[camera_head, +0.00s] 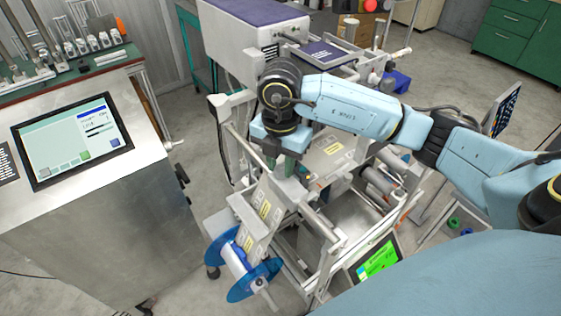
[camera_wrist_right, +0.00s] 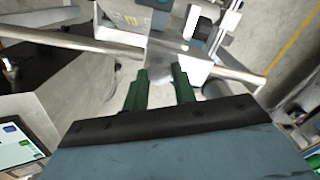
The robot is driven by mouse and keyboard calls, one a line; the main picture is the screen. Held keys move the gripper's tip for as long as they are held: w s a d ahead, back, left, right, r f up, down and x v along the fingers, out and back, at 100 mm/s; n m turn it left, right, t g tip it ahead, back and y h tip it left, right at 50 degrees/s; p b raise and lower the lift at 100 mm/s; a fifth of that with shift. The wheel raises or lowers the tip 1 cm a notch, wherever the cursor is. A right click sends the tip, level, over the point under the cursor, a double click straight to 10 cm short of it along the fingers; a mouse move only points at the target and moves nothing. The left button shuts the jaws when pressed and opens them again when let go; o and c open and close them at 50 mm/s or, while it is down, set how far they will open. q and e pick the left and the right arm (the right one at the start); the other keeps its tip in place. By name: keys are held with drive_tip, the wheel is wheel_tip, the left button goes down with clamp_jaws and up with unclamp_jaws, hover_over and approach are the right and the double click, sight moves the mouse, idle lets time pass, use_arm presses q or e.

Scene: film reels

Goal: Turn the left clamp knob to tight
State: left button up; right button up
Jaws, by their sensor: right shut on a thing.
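My right gripper (camera_head: 284,184) reaches down from above onto the film machine (camera_head: 327,256), at the upper end of the pale film strip (camera_head: 264,212) with yellow labels. In the right wrist view its green fingers (camera_wrist_right: 159,76) stand a little apart and point at a pale grey part between them. They are shut on it. It appears to be the left clamp knob, but fingers and arm hide most of it, and its turned position cannot be told. My left gripper is in neither view.
A blue-flanged reel (camera_head: 225,262) holds film at the machine's front. A steel cabinet (camera_head: 110,200) with a touch screen (camera_head: 72,139) stands at left. A green-lit screen (camera_head: 379,261) sits at lower right. Rails and rollers surround the gripper closely.

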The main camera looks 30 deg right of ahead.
sight(281, 168)
drive_tip(key=o, duration=1)
drive_tip(key=shift+r, duration=0.15)
wheel_tip(281, 168, up, 13)
drive_tip(key=shift+p, duration=0.35)
drive_tip(key=shift+r, duration=0.1)
